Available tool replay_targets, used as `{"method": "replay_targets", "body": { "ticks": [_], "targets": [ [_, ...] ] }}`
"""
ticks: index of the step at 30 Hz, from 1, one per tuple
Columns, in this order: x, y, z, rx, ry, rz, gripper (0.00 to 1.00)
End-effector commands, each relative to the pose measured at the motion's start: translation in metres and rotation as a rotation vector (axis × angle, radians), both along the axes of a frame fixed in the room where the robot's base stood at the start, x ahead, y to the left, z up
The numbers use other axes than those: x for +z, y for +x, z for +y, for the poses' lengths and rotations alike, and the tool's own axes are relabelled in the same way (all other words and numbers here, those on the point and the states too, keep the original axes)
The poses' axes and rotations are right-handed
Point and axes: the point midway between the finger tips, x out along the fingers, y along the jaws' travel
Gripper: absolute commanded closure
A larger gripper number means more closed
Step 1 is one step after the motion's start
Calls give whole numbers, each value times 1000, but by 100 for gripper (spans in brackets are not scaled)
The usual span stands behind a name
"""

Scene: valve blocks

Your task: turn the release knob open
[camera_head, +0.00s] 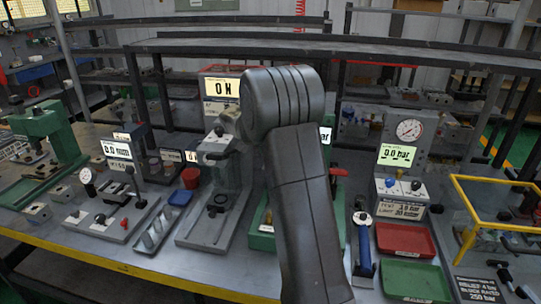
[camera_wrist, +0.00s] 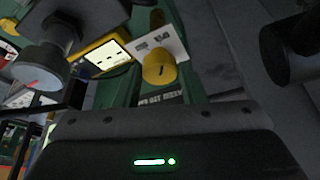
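In the wrist view a round yellow knob (camera_wrist: 159,68) with a dark mark on its face sits at a pale label plate (camera_wrist: 168,48) on a green body (camera_wrist: 128,88). I cannot read a label that confirms it as the release knob. The dark housing of my gripper, with a green light, fills the bottom of the wrist view, below the knob; I see no clear fingertips. In the head view my arm covers most of a green fixture (camera_head: 262,238) and hides my gripper. I cannot tell whether anything touches the knob.
In the head view a grey press stand (camera_head: 214,215) is left of my arm; a gauge unit (camera_head: 408,150), red tray (camera_head: 404,240) and green tray (camera_head: 414,283) are right.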

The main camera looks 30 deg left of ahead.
Motion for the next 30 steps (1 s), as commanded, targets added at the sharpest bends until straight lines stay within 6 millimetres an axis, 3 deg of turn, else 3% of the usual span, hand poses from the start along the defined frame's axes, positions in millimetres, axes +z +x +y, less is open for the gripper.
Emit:
{"method": "replay_targets", "body": {
  "ticks": [3,14,30],
  "targets": [
    [0,0,0,0,1,0,45],
    [6,-2,1,2,1,-1,45],
    [106,-43,8,2,3,-3,45]
  ]
}}
